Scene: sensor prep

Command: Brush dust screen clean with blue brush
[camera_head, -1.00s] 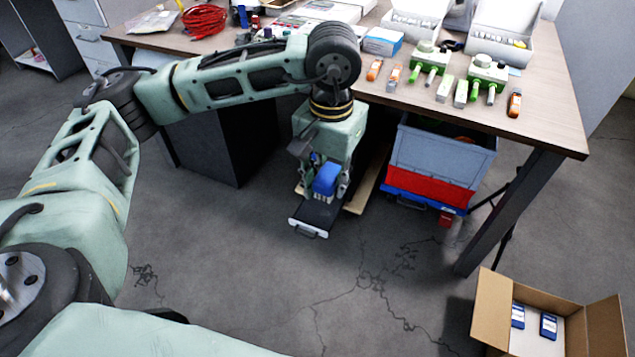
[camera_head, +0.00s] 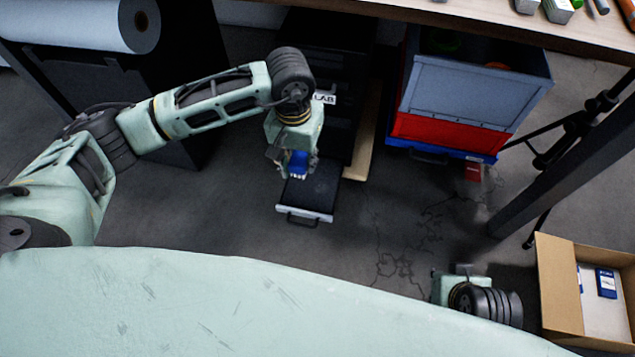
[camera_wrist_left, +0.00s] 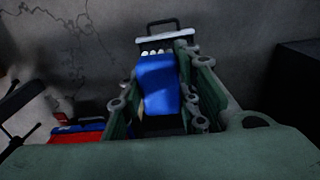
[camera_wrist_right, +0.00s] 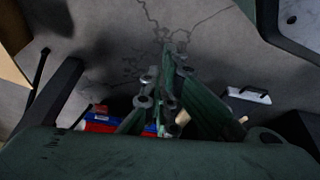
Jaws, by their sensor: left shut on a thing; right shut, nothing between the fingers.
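A dark flat screen (camera_head: 322,185) sticks out low at the front of a black unit, with a pale front edge and a black handle. I take it to be the dust screen. My left gripper (camera_head: 296,175) is shut on the blue brush (camera_head: 298,162) above its left part. In the left wrist view, the blue brush (camera_wrist_left: 158,85) sits between the fingers, pale bristle tufts toward the pale edge (camera_wrist_left: 165,38). Whether the bristles touch the screen cannot be told. My right gripper (camera_wrist_right: 163,75) is shut and empty, apart from the screen's pale front (camera_wrist_right: 248,96).
A grey and red crate (camera_head: 455,90) stands on a blue base right of the unit. A tripod and table leg (camera_head: 560,155) stand further right. An open cardboard box (camera_head: 560,285) is at lower right. Floor before the screen is clear.

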